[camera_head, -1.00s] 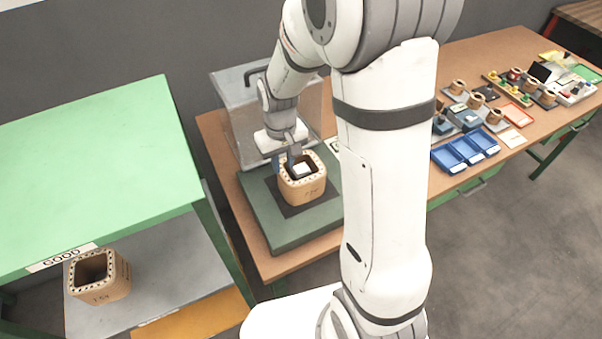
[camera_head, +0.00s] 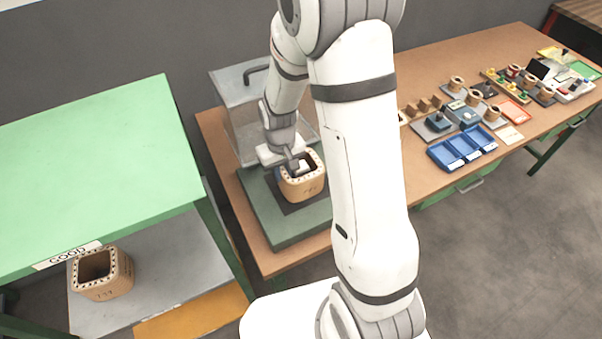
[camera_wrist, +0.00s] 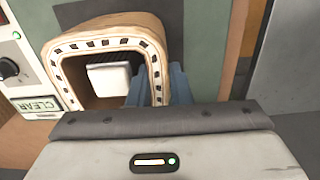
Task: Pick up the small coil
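A tan, squared coil (camera_head: 303,188) with dark marks around its rim stands upright on the green platform (camera_head: 262,222). A white block (camera_head: 301,166) shows inside its opening. My gripper (camera_head: 291,165) is down at the coil's back left side. In the wrist view, its blue-grey fingers (camera_wrist: 160,86) straddle one wall of the coil (camera_wrist: 157,55), one inside the opening and one outside. Whether they press on the wall is not clear. A similar tan coil (camera_head: 118,275) stands on the grey shelf (camera_head: 165,300) at lower left.
A clear box with a dark handle (camera_head: 232,95) stands behind the platform. A green-topped cabinet (camera_head: 90,160) is at left. Blue trays (camera_head: 462,149) and several small parts lie on the right of the brown table (camera_head: 420,75). A dial (camera_wrist: 9,69) is near the coil.

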